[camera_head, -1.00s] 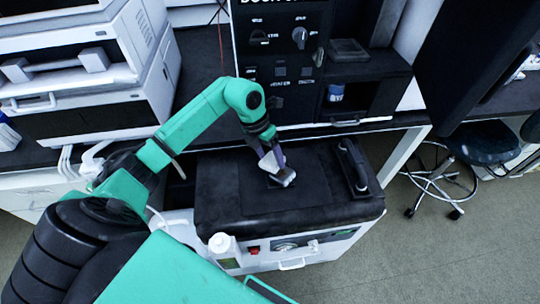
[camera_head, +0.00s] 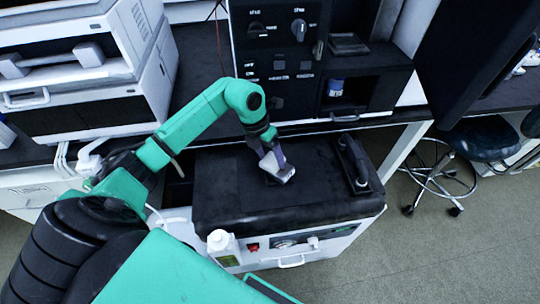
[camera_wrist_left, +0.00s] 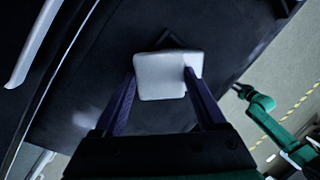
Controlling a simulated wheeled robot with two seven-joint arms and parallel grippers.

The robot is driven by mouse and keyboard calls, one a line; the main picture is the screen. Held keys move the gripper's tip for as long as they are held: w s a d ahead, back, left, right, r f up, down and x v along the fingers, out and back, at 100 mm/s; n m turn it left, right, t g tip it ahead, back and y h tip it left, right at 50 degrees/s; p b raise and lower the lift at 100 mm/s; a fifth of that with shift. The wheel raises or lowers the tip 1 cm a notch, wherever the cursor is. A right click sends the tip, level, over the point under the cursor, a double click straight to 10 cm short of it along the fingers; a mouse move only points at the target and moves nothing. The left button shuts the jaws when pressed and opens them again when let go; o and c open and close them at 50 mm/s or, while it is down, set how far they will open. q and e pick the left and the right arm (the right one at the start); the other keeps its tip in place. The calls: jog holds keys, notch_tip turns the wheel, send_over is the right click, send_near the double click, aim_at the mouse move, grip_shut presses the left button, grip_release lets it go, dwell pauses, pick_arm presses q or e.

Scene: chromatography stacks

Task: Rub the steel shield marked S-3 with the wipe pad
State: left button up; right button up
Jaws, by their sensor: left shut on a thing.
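A white wipe pad (camera_head: 284,174) is held in my left gripper (camera_head: 272,156), over the dark top of the low unit (camera_head: 225,190). In the left wrist view the pad (camera_wrist_left: 166,77) sits between the two purple fingers of the left gripper (camera_wrist_left: 160,85), which are shut on it. A small dark square shape (camera_wrist_left: 178,40) shows partly behind the pad. I cannot tell whether the pad touches the surface. No S-3 mark is legible, and I cannot pick out the steel shield. A green arm with a dark end (camera_wrist_left: 243,91) shows at the right of the wrist view; its jaws are too small to read.
A dark bar handle (camera_head: 353,164) stands on the unit's right side. A black control panel (camera_head: 278,65) rises behind, with a cubby holding a blue-labelled jar (camera_head: 335,88). A stool (camera_head: 440,180) is at the right.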

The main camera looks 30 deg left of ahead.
aim_at(289, 172)
pick_arm(q)
jog(key=shift+s+d+r+p, duration=0.15)
jog(key=shift+d+r+p, duration=0.15)
jog(key=shift+d, duration=0.45)
jog(key=shift+s+d+r+p, duration=0.2)
jog(key=shift+d+p, duration=0.25)
jog(key=shift+d, duration=0.35)
jog(key=shift+s+d+r+p, duration=0.1)
jog(key=shift+d+r+p, duration=0.25)
jog(key=shift+d, duration=0.4)
jog(key=shift+s+d, duration=0.1)
jog(key=shift+d, duration=0.25)
jog(key=shift+d+f, duration=0.15)
jog(key=shift+f, duration=0.1)
jog(key=shift+a+f+b, duration=0.25)
jog(key=shift+a+b, duration=0.15)
jog(key=shift+a, duration=0.15)
jog(key=shift+a+f+b, duration=0.25)
jog(key=shift+a+b, duration=0.1)
jog(key=shift+a, duration=0.55)
jog(key=shift+w+a+f+b, duration=0.2)
jog(key=shift+a+b, duration=0.1)
jog(key=shift+a, duration=0.25)
jog(key=shift+w+a+f+b, duration=0.15)
jog(key=shift+a+b, duration=0.15)
jog(key=shift+a, duration=0.55)
jog(key=shift+r, duration=0.1)
